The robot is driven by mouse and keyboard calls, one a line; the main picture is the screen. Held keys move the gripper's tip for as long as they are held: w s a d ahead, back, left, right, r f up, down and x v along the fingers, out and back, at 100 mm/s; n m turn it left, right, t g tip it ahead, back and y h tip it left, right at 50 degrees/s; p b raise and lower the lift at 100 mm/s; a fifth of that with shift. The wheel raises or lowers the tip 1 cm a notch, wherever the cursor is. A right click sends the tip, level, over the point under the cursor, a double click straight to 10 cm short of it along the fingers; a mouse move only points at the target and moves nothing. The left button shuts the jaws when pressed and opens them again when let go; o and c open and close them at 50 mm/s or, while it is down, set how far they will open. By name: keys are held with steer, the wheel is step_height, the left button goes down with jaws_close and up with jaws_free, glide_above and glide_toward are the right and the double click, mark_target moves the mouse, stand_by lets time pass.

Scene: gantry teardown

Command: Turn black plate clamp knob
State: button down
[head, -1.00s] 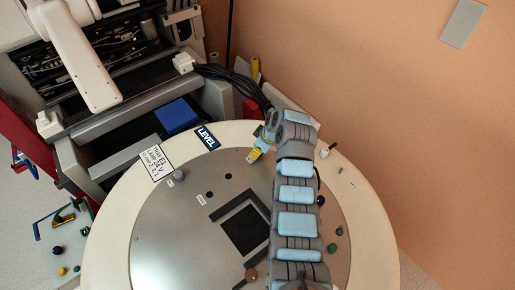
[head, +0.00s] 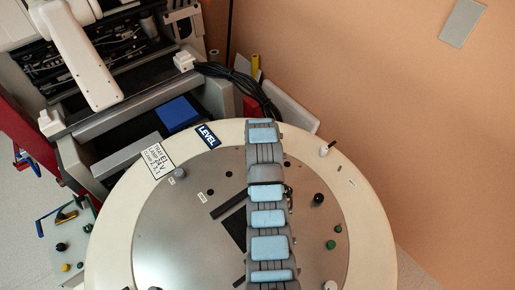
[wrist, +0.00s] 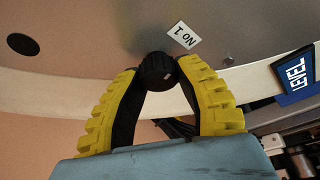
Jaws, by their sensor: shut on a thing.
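In the wrist view a black round knob (wrist: 157,70) stands out from the grey metal plate (wrist: 120,25), beside a white "No 1" label (wrist: 185,35). My gripper (wrist: 160,84) has its two yellow ribbed fingers closed on the knob's sides. In the head view the round metal plate (head: 160,235) lies inside a cream ring. My blue-padded arm crosses the plate there and hides the gripper and the held knob.
A "LEVEL" sign (head: 208,137) sits on the ring. Black cables (head: 240,82) and a blue box (head: 178,115) lie behind.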

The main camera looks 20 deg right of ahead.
steer(key=shift+f+m+h, duration=0.15)
steer(key=shift+m+h, duration=0.25)
steer(key=shift+m, duration=0.8)
steer(key=shift+b, duration=0.3)
steer(key=c, duration=0.7)
jaws_free()
steer(key=shift+o, duration=0.2)
steer(key=shift+v, duration=0.85)
steer(key=v, duration=1)
steer(key=shift+a+r, duration=0.15)
steer(key=shift+r, duration=0.1)
steer(key=shift+w, duration=0.1)
